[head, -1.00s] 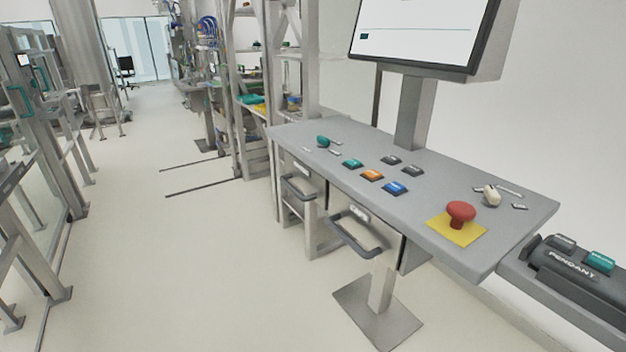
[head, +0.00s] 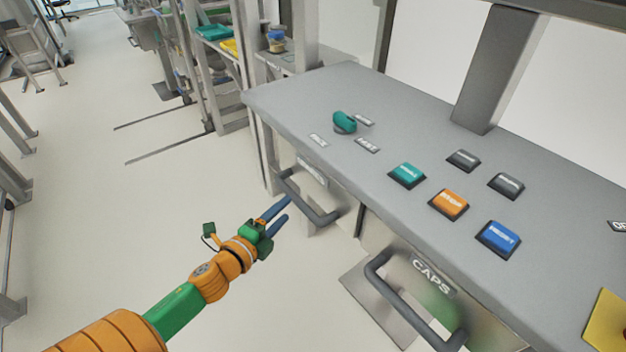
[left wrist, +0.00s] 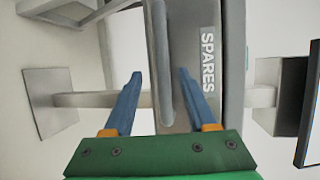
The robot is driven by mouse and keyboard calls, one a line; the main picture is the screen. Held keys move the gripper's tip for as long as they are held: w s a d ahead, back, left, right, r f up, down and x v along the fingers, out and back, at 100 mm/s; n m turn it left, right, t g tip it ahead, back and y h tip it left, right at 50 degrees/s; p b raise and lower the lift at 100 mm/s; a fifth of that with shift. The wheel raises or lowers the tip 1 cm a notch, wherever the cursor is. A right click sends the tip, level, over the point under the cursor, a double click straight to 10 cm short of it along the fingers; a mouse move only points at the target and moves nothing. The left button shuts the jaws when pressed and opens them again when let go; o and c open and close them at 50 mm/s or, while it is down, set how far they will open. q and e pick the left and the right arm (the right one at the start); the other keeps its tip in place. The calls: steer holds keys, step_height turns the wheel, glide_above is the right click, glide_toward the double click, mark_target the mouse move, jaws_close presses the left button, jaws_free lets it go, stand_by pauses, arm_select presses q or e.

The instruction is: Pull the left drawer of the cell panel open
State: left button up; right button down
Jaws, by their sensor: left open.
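The left drawer (head: 330,190) of the cell panel (head: 420,190) sits under the panel's far left end, with a dark bar handle (head: 308,205) on its front. In the left wrist view the drawer (left wrist: 205,95) carries a SPARES label, and its handle (left wrist: 160,60) runs between the finger lines, beyond or level with the tips; I cannot tell which. My left gripper (head: 281,208) is open, its blue fingers pointing at the handle from the left. The left gripper also shows in the left wrist view (left wrist: 160,75). The drawer looks shut. My right gripper is not in view.
A second drawer (head: 440,296) labelled CAPS, with its own handle (head: 400,300), is to the right. On the panel top are a teal knob (head: 344,121) and several coloured buttons. The floor left of the panel is clear.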

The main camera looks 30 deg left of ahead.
mark_target(295, 203)
arm_select(q)
steer(key=w, duration=0.5)
steer(key=shift+w+d+f, duration=0.1)
steer(key=shift+d+f, duration=0.2)
steer(key=shift+d, duration=0.05)
steer(key=shift+w+a+f, duration=0.15)
steer(key=shift+w, duration=0.3)
steer(key=shift+s, duration=0.1)
steer(key=shift+c, duration=1.2)
jaws_close()
